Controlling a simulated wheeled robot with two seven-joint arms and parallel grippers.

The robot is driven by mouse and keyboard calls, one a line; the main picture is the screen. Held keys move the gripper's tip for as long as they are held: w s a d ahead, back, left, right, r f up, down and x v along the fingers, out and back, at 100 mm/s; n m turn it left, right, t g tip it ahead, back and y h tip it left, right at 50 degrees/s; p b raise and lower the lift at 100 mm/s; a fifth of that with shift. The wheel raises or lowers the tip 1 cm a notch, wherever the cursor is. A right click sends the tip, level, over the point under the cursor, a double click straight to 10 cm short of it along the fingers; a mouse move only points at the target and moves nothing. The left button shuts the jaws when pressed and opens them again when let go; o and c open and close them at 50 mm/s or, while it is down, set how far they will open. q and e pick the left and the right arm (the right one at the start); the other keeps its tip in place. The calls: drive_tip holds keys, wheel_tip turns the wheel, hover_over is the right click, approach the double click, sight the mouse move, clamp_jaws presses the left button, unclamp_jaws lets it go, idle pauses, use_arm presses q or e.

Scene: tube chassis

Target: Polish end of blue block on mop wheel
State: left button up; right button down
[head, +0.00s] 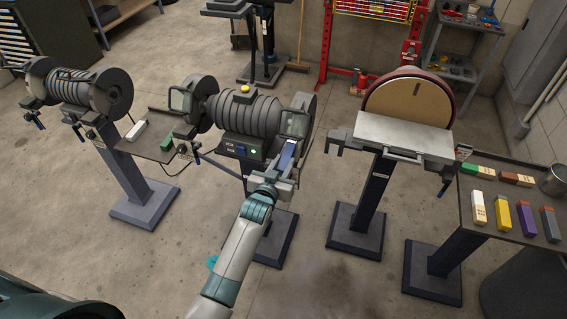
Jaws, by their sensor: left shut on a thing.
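The blue block (288,154) is a slim bar in my left gripper (279,174), which is shut on its near part. Its far end points up and away, toward the right-hand guard (295,122) of the middle pedestal machine. I cannot tell whether that end touches anything. The middle machine (245,118) has a ribbed dark body and a yellow button. It has a wheel at each end, the left one (203,88) and the right one (304,103), partly behind the guard. I cannot tell which wheel is the mop. My right gripper is not in view.
A disc sander (408,100) with a grey table stands to the right. Another ribbed machine (75,87) stands at the left. A small shelf (152,150) holds white and green bars. A bench (500,232) at the right holds several coloured bars. Bare floor (150,255) lies front left.

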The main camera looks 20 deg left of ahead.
use_arm(q)
drive_tip(key=shift+r, duration=0.2)
drive_tip(key=shift+s+f, duration=0.1)
drive_tip(key=shift+s, duration=1.25)
drive_tip(key=shift+f+v, duration=0.2)
drive_tip(key=shift+v, duration=0.65)
drive_tip(key=shift+f+v, duration=0.2)
drive_tip(key=shift+v, duration=0.65)
drive_tip(key=shift+f+v, duration=0.2)
drive_tip(key=shift+v, duration=0.7)
drive_tip(key=shift+s, duration=0.1)
drive_tip(key=shift+r+b, duration=0.1)
drive_tip(key=shift+b, duration=0.3)
drive_tip(key=s+a+r+b, duration=0.1)
drive_tip(key=s+r+b, duration=0.6)
drive_tip(key=b, duration=0.7)
drive_tip(key=shift+s+a+r+y+b, duration=0.2)
drive_tip(key=shift+r+y+b, duration=0.1)
drive_tip(key=shift+r, duration=0.35)
